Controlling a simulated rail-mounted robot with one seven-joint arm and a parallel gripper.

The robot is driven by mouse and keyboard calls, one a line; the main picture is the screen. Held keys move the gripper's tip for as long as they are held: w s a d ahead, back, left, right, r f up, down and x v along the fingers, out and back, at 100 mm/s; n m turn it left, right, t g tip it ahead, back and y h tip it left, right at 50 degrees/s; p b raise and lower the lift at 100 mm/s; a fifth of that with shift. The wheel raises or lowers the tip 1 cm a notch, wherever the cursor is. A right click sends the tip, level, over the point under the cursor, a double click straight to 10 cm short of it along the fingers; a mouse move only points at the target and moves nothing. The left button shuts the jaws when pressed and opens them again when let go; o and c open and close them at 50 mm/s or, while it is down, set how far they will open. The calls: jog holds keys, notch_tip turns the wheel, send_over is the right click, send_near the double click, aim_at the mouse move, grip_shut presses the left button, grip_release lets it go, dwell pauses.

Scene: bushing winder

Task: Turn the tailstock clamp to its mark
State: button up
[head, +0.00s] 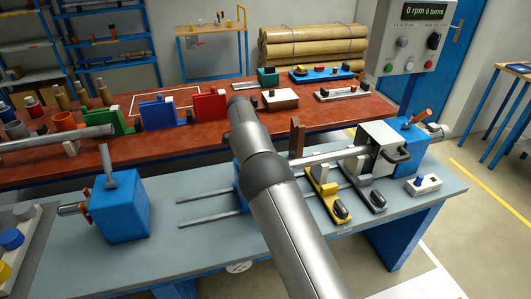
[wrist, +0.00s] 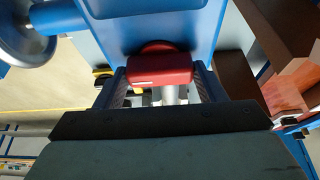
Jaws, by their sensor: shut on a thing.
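In the wrist view my gripper (wrist: 160,80) has a finger on each side of a red clamp handle (wrist: 160,69) and is shut on it. The handle sits against the blue body of the tailstock (wrist: 150,25), and lies roughly level across that picture. A grey round wheel (wrist: 25,35) shows at the upper left. In the head view my arm hides the gripper and the clamp; only a narrow blue part (head: 238,185) shows beside the arm, on the rails. I cannot make out the clamp's mark in either view.
A blue block with an upright grey lever (head: 120,205) stands left on the grey bench (head: 215,240). To the right are a yellow rest (head: 327,195), a white-and-blue headstock (head: 385,145) and a small switch box (head: 424,185). The red table (head: 190,145) behind holds several fixtures.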

dwell(0.4)
jog(key=o, duration=1)
jog(key=shift+a+r, duration=0.1)
jog(key=shift+r, duration=0.05)
jog(key=p+v, duration=0.4)
jog(key=v, duration=1.3)
jog(key=shift+r, duration=0.1)
